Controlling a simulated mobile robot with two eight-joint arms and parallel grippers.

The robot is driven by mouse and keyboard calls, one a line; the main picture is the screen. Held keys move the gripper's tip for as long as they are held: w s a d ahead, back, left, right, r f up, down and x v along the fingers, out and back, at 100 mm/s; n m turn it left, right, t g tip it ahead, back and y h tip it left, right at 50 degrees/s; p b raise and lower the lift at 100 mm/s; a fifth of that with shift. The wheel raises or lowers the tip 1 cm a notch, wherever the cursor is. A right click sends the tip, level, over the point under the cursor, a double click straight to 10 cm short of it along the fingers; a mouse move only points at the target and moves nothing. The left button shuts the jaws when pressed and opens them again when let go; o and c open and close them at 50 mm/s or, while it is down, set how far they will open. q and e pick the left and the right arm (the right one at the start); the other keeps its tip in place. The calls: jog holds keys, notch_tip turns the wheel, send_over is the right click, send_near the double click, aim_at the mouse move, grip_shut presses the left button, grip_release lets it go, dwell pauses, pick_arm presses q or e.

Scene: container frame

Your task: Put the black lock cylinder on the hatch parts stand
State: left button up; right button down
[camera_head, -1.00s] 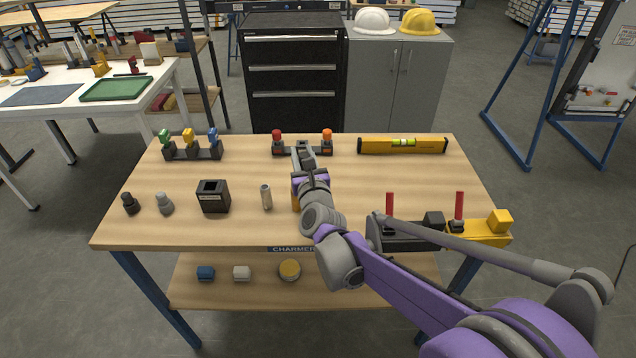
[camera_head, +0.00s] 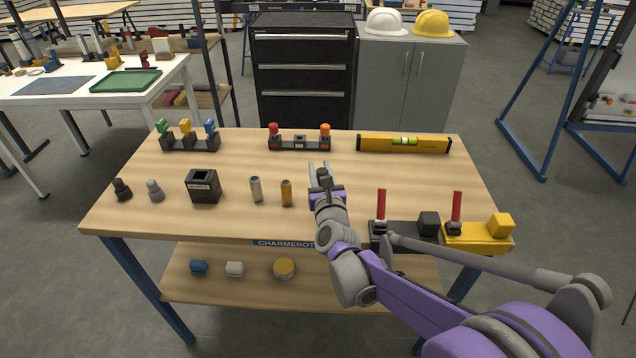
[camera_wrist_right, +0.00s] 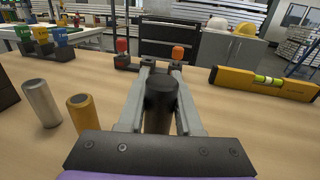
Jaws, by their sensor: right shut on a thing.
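My right gripper (camera_head: 319,166) is shut on the black lock cylinder (camera_head: 323,178), above the wooden table right of the yellow cylinder. In the right wrist view the black lock cylinder (camera_wrist_right: 161,103) stands between the two grey fingers of the gripper (camera_wrist_right: 161,66); its lower end is hidden. A black stand (camera_head: 300,145), which looks like the hatch parts stand, is at the table's back middle, beyond the gripper. It bears a red-topped part at left and an orange-topped part at right; its middle place looks empty. My left gripper is out of view.
A silver cylinder (camera_head: 256,189) and a yellow cylinder (camera_head: 287,193) stand left of the gripper, with a black box (camera_head: 203,187) farther left. A yellow level (camera_head: 404,143) lies at the back right. Red pins (camera_head: 381,204) stand on a fixture at the front right.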

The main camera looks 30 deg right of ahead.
jog(key=shift+f+b, duration=0.55)
jog(key=shift+f, duration=1.3)
jog(key=shift+f, duration=0.15)
jog(key=c, duration=0.6)
grip_release()
jog(key=shift+s+r, duration=0.2)
jog(key=shift+s, duration=0.05)
jog(key=p+v, duration=0.1)
jog(key=v, duration=1)
jog(key=shift+s+a, duration=0.15)
jog(key=shift+s, duration=0.15)
